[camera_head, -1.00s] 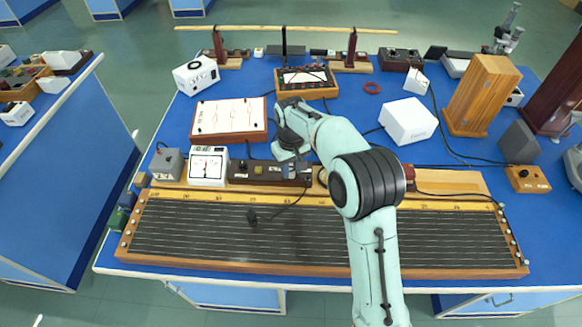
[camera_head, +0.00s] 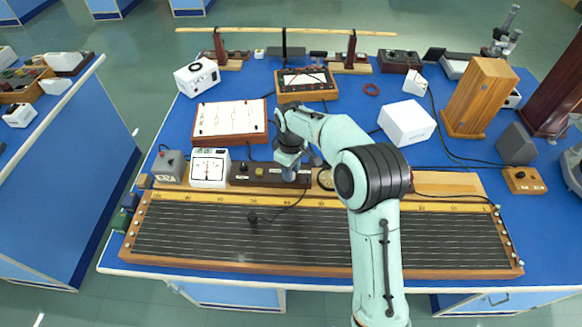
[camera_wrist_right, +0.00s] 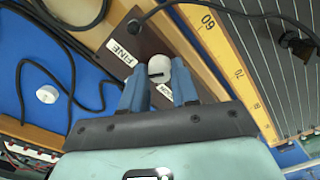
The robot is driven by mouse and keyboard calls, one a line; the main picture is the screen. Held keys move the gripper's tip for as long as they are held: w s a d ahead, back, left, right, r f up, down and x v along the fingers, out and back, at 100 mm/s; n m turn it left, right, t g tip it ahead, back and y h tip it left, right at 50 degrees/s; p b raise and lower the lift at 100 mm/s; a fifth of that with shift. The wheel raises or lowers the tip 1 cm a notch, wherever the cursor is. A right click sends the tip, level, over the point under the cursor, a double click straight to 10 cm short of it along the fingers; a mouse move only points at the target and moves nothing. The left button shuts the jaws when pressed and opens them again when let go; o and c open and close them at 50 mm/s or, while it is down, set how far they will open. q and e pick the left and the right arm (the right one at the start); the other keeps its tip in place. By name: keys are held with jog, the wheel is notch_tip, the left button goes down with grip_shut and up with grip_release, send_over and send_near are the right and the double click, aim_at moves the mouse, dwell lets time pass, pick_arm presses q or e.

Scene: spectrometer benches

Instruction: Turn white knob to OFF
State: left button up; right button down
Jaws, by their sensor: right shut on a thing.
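The white knob (camera_wrist_right: 158,67) has a rounded top with a dark slot mark and stands on the dark brown panel (camera_wrist_right: 150,32), beside a "FINE" label (camera_wrist_right: 124,53). My right gripper (camera_wrist_right: 160,80) is shut on it, with one blue finger on each side. A second label under the fingers is partly hidden, so I cannot read it or tell the knob's setting. In the head view my right gripper (camera_head: 288,178) points down at the right part of the brown panel (camera_head: 240,182) and hides the knob. My left gripper is not in view.
A white dial meter (camera_head: 209,168) and a grey box (camera_head: 169,166) stand left of the panel. The long wire board (camera_head: 200,230) lies in front. A framed white sheet (camera_head: 229,118) and a white box (camera_head: 407,122) are behind. Black cables (camera_wrist_right: 62,32) run close by.

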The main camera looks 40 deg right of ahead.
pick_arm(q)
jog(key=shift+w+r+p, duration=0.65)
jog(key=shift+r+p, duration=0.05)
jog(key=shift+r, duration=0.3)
pick_arm(e)
jog(key=n, duration=0.6)
jog(key=c, duration=0.8)
grip_release()
jog(key=shift+c, duration=0.2)
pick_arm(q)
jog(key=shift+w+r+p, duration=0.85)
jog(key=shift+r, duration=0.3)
pick_arm(e)
notch_tip(320, 180, up, 13)
jog(key=shift+r, duration=0.2)
